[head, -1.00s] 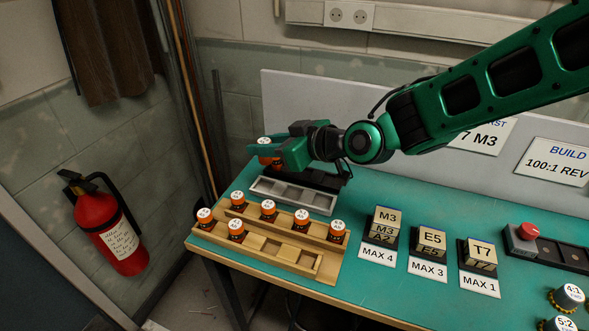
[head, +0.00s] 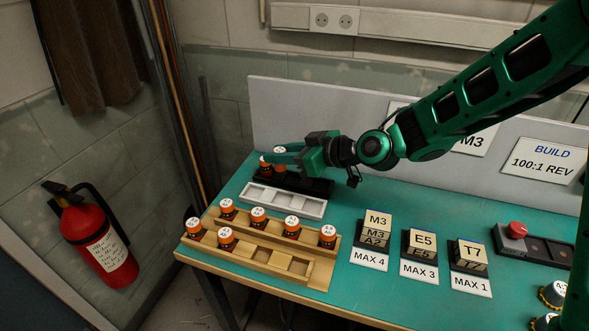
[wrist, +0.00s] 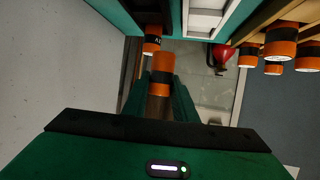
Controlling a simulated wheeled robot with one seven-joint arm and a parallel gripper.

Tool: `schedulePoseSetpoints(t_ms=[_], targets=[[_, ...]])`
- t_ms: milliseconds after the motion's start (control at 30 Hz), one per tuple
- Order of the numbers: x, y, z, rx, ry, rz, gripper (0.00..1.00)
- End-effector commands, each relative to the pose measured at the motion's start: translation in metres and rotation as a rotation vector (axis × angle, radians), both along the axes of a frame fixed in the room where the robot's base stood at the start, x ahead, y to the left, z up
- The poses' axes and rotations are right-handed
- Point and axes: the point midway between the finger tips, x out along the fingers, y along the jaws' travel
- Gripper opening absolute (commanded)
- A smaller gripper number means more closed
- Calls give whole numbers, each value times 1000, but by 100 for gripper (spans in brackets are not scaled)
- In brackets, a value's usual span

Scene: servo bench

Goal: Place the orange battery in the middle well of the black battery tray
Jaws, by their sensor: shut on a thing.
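My gripper (head: 280,156) is shut on an orange battery (wrist: 161,76) with a dark band, held upright between its green fingers. In the head view the held battery's white cap (head: 279,150) shows above the left part of the black battery tray (head: 318,186). Another orange battery (head: 265,165) stands at the tray's left end, lower than the held one. It also shows in the wrist view (wrist: 152,40), just beyond the held battery. The fingers hide much of the tray's left and middle, so I cannot tell which well lies under the held battery.
A grey tray (head: 284,201) with empty wells lies in front of the black tray. A wooden rack (head: 262,262) with several orange batteries stands nearer. A pale board (head: 262,105) rises behind. Labelled blocks (head: 377,228) stand to the right on the green bench.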

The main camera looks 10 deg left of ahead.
Motion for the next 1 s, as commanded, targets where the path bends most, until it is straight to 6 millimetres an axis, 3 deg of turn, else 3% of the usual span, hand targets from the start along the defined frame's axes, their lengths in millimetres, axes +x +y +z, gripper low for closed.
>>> schedulePoseSetpoints(t_ms=[100, 300, 467, 700, 1000], targets=[[17, -14, -14, -1, 4, -2, 0], [32, -25, -24, 1, 0, 1, 0], [33, -27, -32, 0, 2, 1, 0], [32, -26, -63, 0, 4, 2, 0], [32, -26, -66, 0, 0, 2, 0]])
